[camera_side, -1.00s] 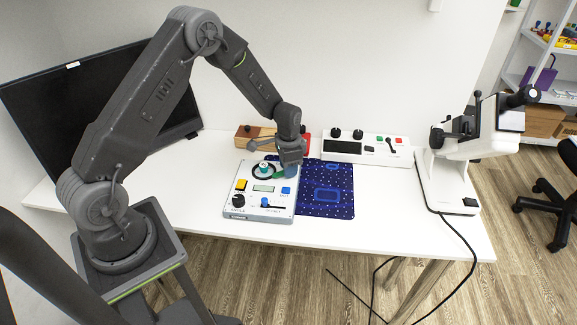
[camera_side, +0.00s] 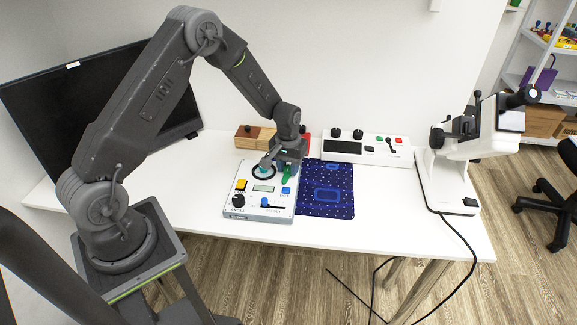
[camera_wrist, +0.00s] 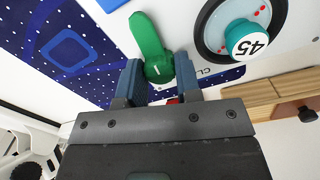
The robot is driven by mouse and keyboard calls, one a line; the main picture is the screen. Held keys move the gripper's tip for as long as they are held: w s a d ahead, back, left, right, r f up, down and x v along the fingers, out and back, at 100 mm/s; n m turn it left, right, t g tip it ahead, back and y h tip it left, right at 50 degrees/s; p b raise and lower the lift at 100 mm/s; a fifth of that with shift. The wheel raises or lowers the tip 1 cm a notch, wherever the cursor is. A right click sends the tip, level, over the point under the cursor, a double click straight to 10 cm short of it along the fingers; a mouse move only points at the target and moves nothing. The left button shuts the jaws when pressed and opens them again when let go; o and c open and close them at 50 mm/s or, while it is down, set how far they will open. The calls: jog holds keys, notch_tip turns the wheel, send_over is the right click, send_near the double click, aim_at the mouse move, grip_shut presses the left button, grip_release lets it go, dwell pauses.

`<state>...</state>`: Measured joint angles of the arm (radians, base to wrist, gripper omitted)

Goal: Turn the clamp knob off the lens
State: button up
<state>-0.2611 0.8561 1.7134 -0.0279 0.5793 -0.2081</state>
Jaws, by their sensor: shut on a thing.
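The clamp knob (camera_wrist: 148,42) is a green lever-shaped handle with a round hub, on the white instrument box (camera_side: 233,207). In the side view the knob (camera_side: 286,177) shows just below my gripper (camera_side: 284,166), its handle toward the box's front. In the wrist view my gripper (camera_wrist: 159,70) has its two blue fingers either side of the hub, shut on it. The lens (camera_wrist: 205,45) has a dark ring and a teal centre marked 45. The green handle lies beside the ring, with white panel between them. In the side view the lens (camera_side: 256,172) is partly covered by my gripper.
A dark blue dotted mat (camera_side: 341,207) lies right of the box. Behind are a wooden block (camera_side: 243,141), a red thing (camera_side: 306,141) and a white control panel (camera_side: 352,158). A microscope (camera_side: 449,187) stands at right. The table's front right is clear.

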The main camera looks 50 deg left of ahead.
jog(key=shift+n, duration=0.7)
jog(key=o, duration=0.9)
jog(key=shift+r, duration=0.1)
notch_tip(320, 180, up, 14)
jog(key=shift+a+f, duration=0.1)
jog(key=shift+f, duration=0.05)
notch_tip(320, 180, up, 9)
jog(key=m+t, duration=0.1)
jog(key=m, duration=0.1)
send_over(288, 167)
jog(key=s+d, duration=0.4)
jog(key=s, duration=0.1)
jog(key=s+d+r+m+t, duration=0.1)
jog(key=s+d+r, duration=0.1)
jog(key=s, duration=0.4)
jog(key=s+d+r+m+t, duration=0.2)
jog(key=s+d+r, duration=0.1)
jog(key=s, duration=0.4)
jog(key=s+d+r+m+t, duration=0.1)
jog(key=s+d+r+m, duration=0.1)
jog(key=s, duration=0.5)
jog(key=shift+s+d+r+t, duration=0.1)
jog(key=shift+d+r+t, duration=0.2)
jog(key=shift+d+r, duration=0.2)
